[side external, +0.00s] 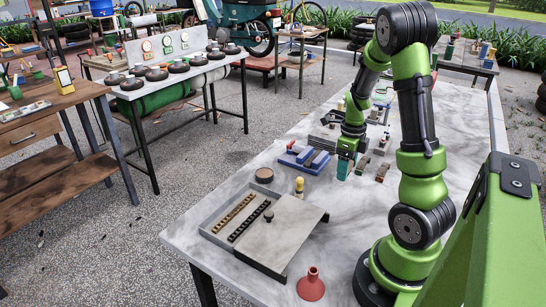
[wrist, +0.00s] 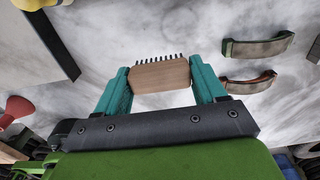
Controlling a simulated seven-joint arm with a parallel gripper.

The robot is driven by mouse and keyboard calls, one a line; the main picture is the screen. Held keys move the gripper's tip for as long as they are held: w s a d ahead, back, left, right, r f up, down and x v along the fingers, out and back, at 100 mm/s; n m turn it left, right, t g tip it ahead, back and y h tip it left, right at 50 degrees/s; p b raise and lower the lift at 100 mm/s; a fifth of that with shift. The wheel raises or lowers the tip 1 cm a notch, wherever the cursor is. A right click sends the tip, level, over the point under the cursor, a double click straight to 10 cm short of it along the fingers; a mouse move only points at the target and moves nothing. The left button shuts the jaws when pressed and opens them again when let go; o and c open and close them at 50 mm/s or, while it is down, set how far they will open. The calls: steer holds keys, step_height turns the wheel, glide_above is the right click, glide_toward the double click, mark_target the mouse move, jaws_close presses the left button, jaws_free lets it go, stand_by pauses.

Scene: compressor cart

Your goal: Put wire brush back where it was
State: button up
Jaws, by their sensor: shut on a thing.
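The wire brush (wrist: 160,77) is a light wooden block with a row of short dark bristles along its upper edge in the wrist view. My gripper (wrist: 161,80) is shut on it, with one teal finger at each end of the block. In the side external view my gripper (side external: 345,168) is low over the marble table, just right of blue blocks. The brush cannot be made out there. I cannot tell whether it touches the table.
A grey tray (side external: 207,228) with a partly covering lid (side external: 290,232) sits at the table's near left. A red cone (side external: 311,287), a yellow bottle (side external: 299,185) and blue blocks (side external: 303,160) stand around. Curved strips (wrist: 257,46) lie right of the gripper. Some marble beside the tray is bare.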

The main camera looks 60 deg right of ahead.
mark_target(343, 189)
steer(key=shift+f, duration=2.5)
steer(key=shift+f, duration=0.1)
steer(key=o, duration=1)
